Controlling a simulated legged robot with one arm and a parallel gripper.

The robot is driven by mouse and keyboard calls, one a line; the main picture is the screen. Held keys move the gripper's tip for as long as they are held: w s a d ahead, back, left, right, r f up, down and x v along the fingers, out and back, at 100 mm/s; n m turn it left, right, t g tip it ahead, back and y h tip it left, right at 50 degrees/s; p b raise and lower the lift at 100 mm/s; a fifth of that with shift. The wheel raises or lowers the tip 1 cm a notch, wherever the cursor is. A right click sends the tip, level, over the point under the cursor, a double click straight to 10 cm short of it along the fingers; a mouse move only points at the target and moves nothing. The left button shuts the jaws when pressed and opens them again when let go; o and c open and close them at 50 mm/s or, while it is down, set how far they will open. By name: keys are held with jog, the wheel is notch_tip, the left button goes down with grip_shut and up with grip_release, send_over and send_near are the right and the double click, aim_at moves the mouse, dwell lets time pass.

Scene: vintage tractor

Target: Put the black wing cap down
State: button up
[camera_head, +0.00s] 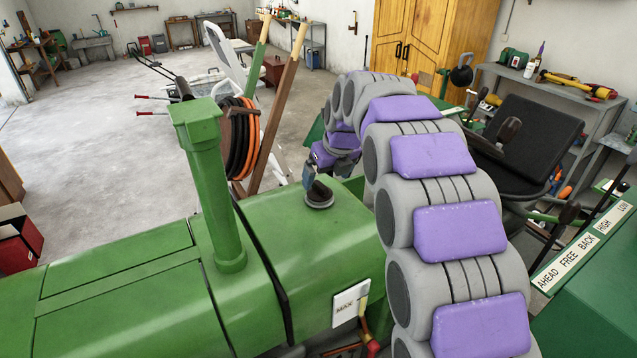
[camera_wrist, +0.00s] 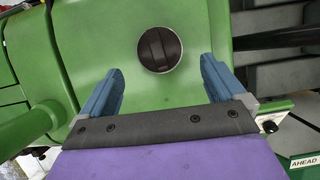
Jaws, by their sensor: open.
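The black wing cap (camera_wrist: 160,49) shows in the wrist view as a round dark disc with a raised wing across it. It sits on the green tractor hood (camera_wrist: 110,25). In the head view the cap (camera_head: 319,201) is on top of the hood, just below the end of my arm. My gripper (camera_wrist: 161,68) is open, with one blue finger on each side and a wide gap between. The cap lies just past the fingertips, between their lines, with green showing on both sides. Neither finger touches it in the wrist view.
A green exhaust stack (camera_head: 211,185) rises from the hood left of my gripper. Two wooden-handled levers and an orange-black hose coil (camera_head: 242,140) stand behind the hood. A black seat (camera_head: 525,140) and a workbench (camera_head: 590,100) are at right. Open floor lies at back left.

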jog(key=v, duration=0.7)
jog(key=s+d+f+n+g, duration=0.1)
jog(key=s+d+f+n, duration=0.1)
jog(key=s+d+n, duration=0.6)
jog(key=s+d+f+n+g, duration=0.1)
jog(key=s+d+f+n, duration=0.1)
jog(key=s+f+n, duration=0.2)
jog(key=s+d+f+n+g+h, duration=0.1)
jog(key=s+f+n, duration=0.4)
jog(key=s, duration=1.5)
jog(key=s+d+f+n+g+h, duration=0.1)
jog(key=s+d+f+n, duration=0.3)
jog(key=s+n, duration=0.8)
jog(key=shift+s+d+f+n+g, duration=0.3)
jog(key=shift+s+d+g, duration=0.2)
jog(key=shift+g, duration=0.4)
jog(key=shift+a, duration=0.1)
